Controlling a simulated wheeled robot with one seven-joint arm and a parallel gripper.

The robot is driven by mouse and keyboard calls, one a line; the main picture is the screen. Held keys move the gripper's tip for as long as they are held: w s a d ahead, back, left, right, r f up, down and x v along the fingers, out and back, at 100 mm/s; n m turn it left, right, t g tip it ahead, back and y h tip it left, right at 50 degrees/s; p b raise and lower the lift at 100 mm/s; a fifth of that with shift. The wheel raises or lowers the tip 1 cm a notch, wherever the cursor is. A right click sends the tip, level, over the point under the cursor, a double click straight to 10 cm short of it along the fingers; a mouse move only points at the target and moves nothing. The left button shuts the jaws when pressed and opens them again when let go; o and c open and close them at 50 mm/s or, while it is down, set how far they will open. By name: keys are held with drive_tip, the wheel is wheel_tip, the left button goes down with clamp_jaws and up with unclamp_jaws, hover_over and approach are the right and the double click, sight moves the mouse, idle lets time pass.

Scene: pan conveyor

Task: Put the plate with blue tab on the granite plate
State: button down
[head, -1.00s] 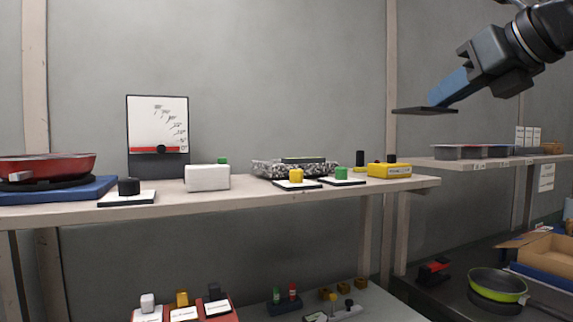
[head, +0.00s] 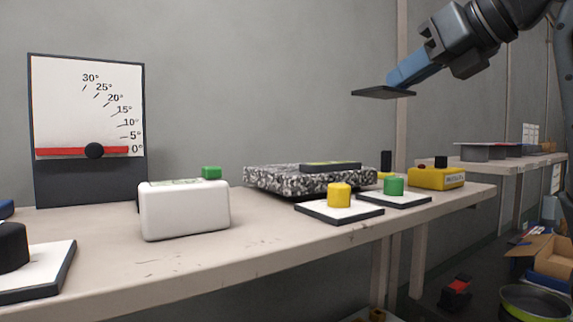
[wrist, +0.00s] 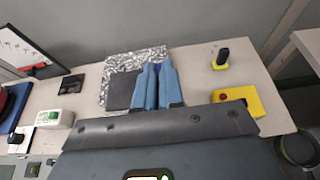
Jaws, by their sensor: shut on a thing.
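My gripper (head: 402,82) is in the upper right of the head view, with blue fingers shut on the plate with blue tab. The dark, thin plate (head: 370,92) is held roughly level, in the air above the bench. Its tab is mostly hidden between the fingers. The speckled granite plate (head: 285,181) lies on the bench, lower and to the left, with a flat dark piece (head: 330,166) on top. In the wrist view, the fingers (wrist: 153,72) and a dark square, seemingly the held plate (wrist: 119,92), cover part of the granite plate (wrist: 128,62).
Yellow (head: 339,195) and green (head: 393,186) knobs on white bases stand in front of the granite plate. A yellow box (head: 436,178) is to its right. A white box (head: 184,209) and an angle gauge (head: 88,110) are to its left. The bench ends at the right.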

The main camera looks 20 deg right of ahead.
drive_tip(key=w+a+f, duration=0.2)
drive_tip(key=w, duration=0.1)
drive_tip(key=w+a+f, duration=0.2)
drive_tip(key=w+a, duration=0.1)
drive_tip(key=w+a+f+p, duration=0.1)
drive_tip(key=w+a+f, duration=0.1)
drive_tip(key=w+a, duration=0.1)
drive_tip(key=shift+f, duration=0.4)
drive_tip(key=shift+w+a+f, duration=0.1)
drive_tip(key=shift+f, duration=2)
drive_tip(key=shift+f, duration=0.2)
drive_tip(key=c, duration=1.3)
unclamp_jaws()
drive_tip(key=shift+o, duration=0.2)
drive_tip(key=shift+r, duration=0.2)
drive_tip(key=v, duration=1.2)
